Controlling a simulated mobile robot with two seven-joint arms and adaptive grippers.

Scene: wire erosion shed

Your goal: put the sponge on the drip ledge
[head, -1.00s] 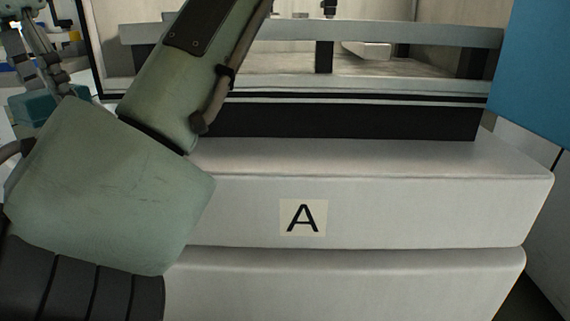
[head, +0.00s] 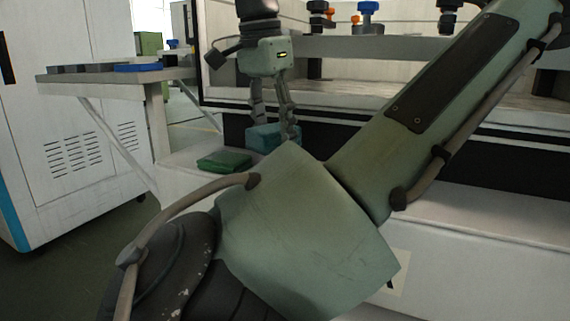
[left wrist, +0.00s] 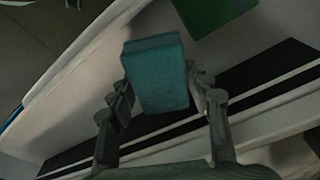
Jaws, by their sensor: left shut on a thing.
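The sponge, a teal block (head: 268,138), is between the fingers of my left gripper (head: 274,124), which points down. In the left wrist view the sponge (left wrist: 158,75) sits between both fingertips of the shut gripper (left wrist: 162,88). The drip ledge (head: 475,218) is the pale shelf along the front of the machine. The sponge is over or at its left part, close to the dark band; I cannot tell whether it touches the ledge. My arm hides the ledge's middle. My right gripper is not in view.
A green flat block (head: 224,161) lies on the ledge, left of the sponge; it also shows in the left wrist view (left wrist: 213,10). A side table (head: 95,85) with a blue tray (head: 137,68) stands at left. Knobbed fixtures (head: 370,18) stand on the machine's rail.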

